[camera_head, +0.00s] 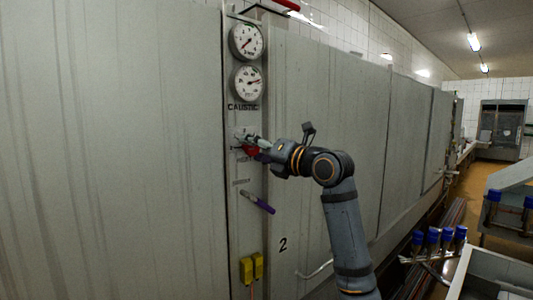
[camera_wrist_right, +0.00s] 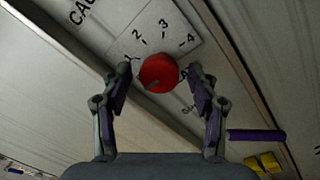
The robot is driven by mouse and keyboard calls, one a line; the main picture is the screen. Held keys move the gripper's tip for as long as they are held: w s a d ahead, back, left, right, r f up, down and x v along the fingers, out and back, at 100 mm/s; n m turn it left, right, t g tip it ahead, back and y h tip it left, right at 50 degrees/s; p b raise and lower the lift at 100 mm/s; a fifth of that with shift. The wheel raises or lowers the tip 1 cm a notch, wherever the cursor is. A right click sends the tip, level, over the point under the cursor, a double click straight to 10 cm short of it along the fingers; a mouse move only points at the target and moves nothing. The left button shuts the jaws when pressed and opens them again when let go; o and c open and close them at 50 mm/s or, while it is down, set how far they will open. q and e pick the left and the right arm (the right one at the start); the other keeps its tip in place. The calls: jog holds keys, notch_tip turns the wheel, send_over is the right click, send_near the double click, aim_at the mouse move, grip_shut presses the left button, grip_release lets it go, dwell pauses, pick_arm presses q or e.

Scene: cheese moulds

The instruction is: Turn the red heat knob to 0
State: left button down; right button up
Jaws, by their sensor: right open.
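The red heat knob (camera_wrist_right: 158,72) sits on a pale plate (camera_wrist_right: 168,30) with printed numbers; 2, 3 and 4 are readable. A dark mark shows on the knob's lower left; I cannot tell which number it stands for. In the head view the knob (camera_head: 251,151) is a small red patch, partly hidden by my right gripper (camera_head: 259,144). In the wrist view my right gripper (camera_wrist_right: 160,70) is open, with one finger on each side of the knob and visible gaps to it. I cannot see a 0. My left gripper is not in view.
Two round gauges (camera_head: 247,60) sit above on the narrow panel, over the word CAUSTIC. A purple-handled lever (camera_head: 258,202) and yellow switches (camera_head: 250,267) are below. Metal wall panels (camera_head: 120,150) flank it. Blue-topped parts (camera_head: 433,237) stand at the lower right.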

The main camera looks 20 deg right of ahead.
jog(key=v, duration=1.1)
jog(key=shift+s, duration=0.1)
